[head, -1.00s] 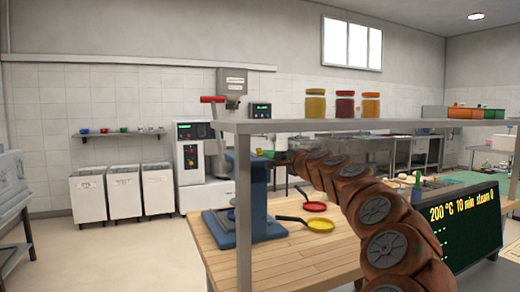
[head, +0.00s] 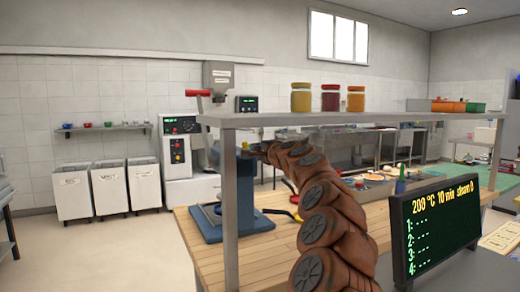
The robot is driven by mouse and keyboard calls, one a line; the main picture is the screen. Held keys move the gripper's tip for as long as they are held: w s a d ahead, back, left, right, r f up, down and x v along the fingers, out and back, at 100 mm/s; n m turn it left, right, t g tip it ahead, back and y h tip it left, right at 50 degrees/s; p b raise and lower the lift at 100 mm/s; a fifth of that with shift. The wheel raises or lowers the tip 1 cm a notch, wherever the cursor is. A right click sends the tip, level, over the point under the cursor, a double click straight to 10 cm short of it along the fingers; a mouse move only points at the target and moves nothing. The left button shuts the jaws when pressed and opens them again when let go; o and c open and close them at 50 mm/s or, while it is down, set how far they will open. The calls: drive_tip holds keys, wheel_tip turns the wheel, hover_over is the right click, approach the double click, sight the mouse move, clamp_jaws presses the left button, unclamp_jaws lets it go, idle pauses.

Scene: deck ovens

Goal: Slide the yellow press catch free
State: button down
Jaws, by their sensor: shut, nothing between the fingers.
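The blue press (head: 247,186) stands on the wooden worktop, partly behind the grey shelf post. A small yellow spot at its top, which looks like the yellow catch (head: 244,145), shows just under the shelf edge. My brown arm reaches from the lower right to the press top. My gripper (head: 256,148) is a small dark shape at the arm's end, shut and empty, just right of the yellow spot. I cannot tell whether it touches the catch. The arm hides part of the pans beside the press.
The grey shelf (head: 330,119) runs above the press and carries jars (head: 331,98). Its post (head: 230,215) stands in front of the press. A dark display (head: 446,228) stands right of the arm. A red-handled pan (head: 294,199) lies on the worktop (head: 262,262).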

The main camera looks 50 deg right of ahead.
sight(245, 143)
drive_tip(key=x, duration=0.4)
drive_tip(key=shift+w+d+p, duration=0.15)
drive_tip(key=shift+w+p, duration=0.05)
drive_tip(key=shift+p, duration=0.1)
drive_tip(key=shift+p+x, duration=0.3)
drive_tip(key=shift+x, duration=0.95)
drive_tip(key=shift+r, duration=0.1)
drive_tip(key=shift+w, duration=0.1)
